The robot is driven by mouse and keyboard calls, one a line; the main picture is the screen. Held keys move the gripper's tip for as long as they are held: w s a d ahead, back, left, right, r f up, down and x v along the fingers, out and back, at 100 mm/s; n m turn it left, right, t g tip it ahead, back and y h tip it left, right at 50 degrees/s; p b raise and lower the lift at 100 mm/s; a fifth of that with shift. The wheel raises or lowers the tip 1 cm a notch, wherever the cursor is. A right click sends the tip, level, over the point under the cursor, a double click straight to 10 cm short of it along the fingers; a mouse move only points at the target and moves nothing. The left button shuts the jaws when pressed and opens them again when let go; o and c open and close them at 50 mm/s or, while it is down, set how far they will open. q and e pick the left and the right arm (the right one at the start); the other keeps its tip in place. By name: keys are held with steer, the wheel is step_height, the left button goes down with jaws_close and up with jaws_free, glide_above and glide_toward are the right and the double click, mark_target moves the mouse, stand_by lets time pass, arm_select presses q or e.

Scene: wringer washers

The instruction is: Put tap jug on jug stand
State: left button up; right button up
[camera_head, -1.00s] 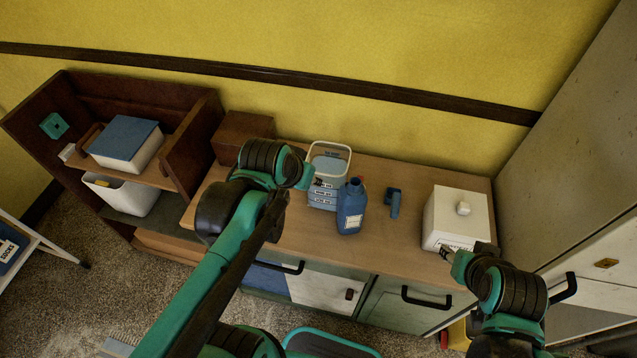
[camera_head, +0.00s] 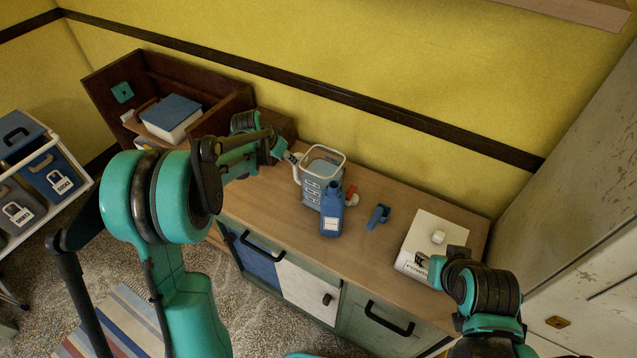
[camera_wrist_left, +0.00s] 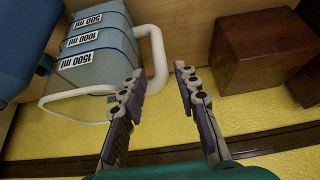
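The tap jug (camera_head: 312,185) is grey-blue with a white rim, a white handle and "500 ml" to "1500 ml" labels. It stands upright on the wooden counter. My left gripper (camera_head: 291,158) is beside its handle, on the left. In the left wrist view, my left gripper (camera_wrist_left: 160,78) is open, with the jug's white handle (camera_wrist_left: 156,52) close to the gap between the fingertips. A dark brown wooden block (camera_wrist_left: 262,48) stands on the counter left of the jug; I cannot tell if it is the jug stand. My right gripper (camera_head: 434,271) is beside a white box; its fingers are unclear.
A blue bottle (camera_head: 332,212) stands directly in front of the jug. A blue object (camera_head: 378,216) and the white powder box (camera_head: 431,244) are to the right on the counter (camera_head: 270,215). A dark shelf unit (camera_head: 95,88) stands at the left.

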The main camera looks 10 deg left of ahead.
arm_select(q)
steer(key=b+x, duration=0.1)
steer(key=x, duration=0.8)
steer(key=shift+w+d+f+b, duration=0.1)
steer(key=shift+b, duration=0.25)
jaws_close()
